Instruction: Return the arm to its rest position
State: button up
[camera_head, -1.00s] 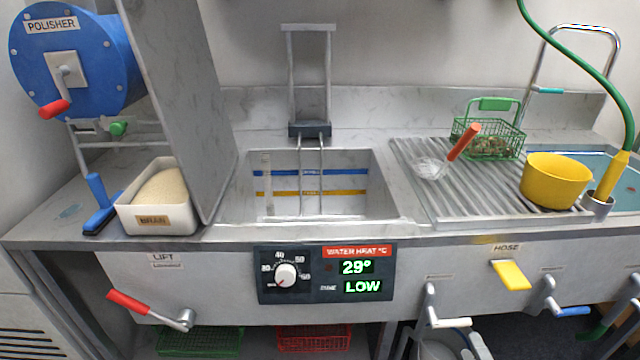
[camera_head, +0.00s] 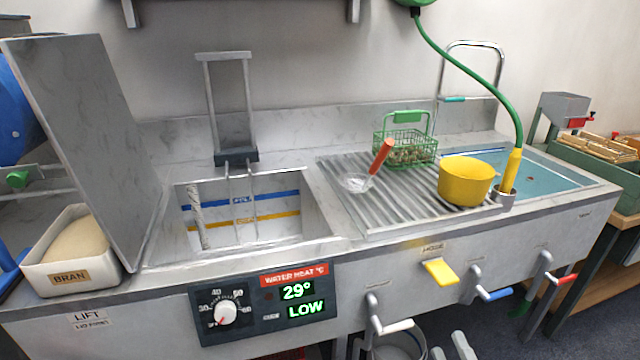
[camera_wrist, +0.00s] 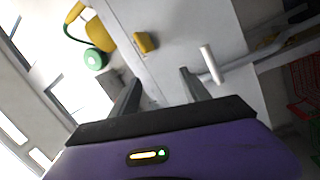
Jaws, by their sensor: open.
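Beyond the fingers are the grey front of the sink bench (camera_wrist: 185,35), a yellow lever (camera_wrist: 146,42) and a white handle (camera_wrist: 212,64). None of these appears to be touched.
The head view shows a water basin (camera_head: 250,249), a bran tray (camera_head: 70,270), a green basket (camera_head: 405,150) and a strainer (camera_head: 362,178) on the ribbed drainboard, and a yellow bowl (camera_head: 466,181). Levers, including a yellow one (camera_head: 440,271), stick out from the front.

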jog(key=s+a+r+m+g+h+p, duration=0.1)
jog(key=s+r+m+p, duration=0.2)
jog(key=s, duration=0.9)
jog(key=s+a+r+m+g+h+p, duration=0.1)
jog(key=s+a+r+m+g+p, duration=0.1)
jog(key=s+r+m, duration=0.5)
jog(key=s+a+r+m+g+p, duration=0.1)
jog(key=s+r+m+p, duration=0.4)
jog(key=s, duration=1.3)
notch_tip(320, 180, up, 3)
jog(key=shift+s+a+f+m+g+h, duration=0.15)
jog(key=shift+s+m+g+h, duration=0.2)
jog(key=shift+m+g+h, duration=0.05)
